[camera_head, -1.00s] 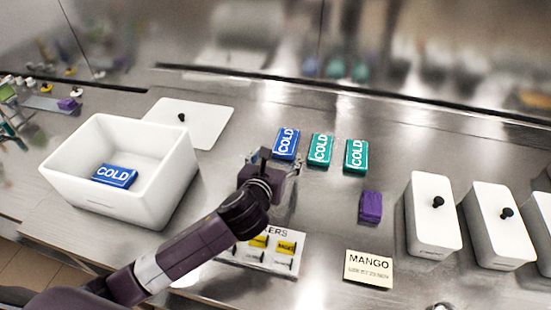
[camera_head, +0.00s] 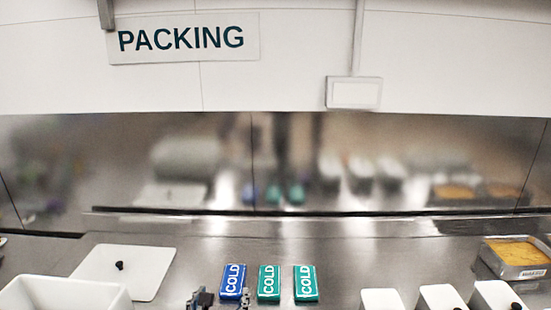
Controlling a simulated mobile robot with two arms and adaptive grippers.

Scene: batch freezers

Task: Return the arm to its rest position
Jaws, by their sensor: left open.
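My left gripper (camera_head: 219,297) shows only by its fingertips at the bottom edge of the head view. Its fingers are apart, with nothing seen between them, and the rest of the arm is below the frame. A blue COLD pack (camera_head: 234,280) lies on the steel counter just beyond the fingertips; I cannot tell whether they touch it. My right gripper is not in view.
Two teal COLD packs (camera_head: 269,283) (camera_head: 306,283) lie right of the blue one. A white bin (camera_head: 65,291) and a flat white lid (camera_head: 122,273) are at left. A PACKING sign hangs above.

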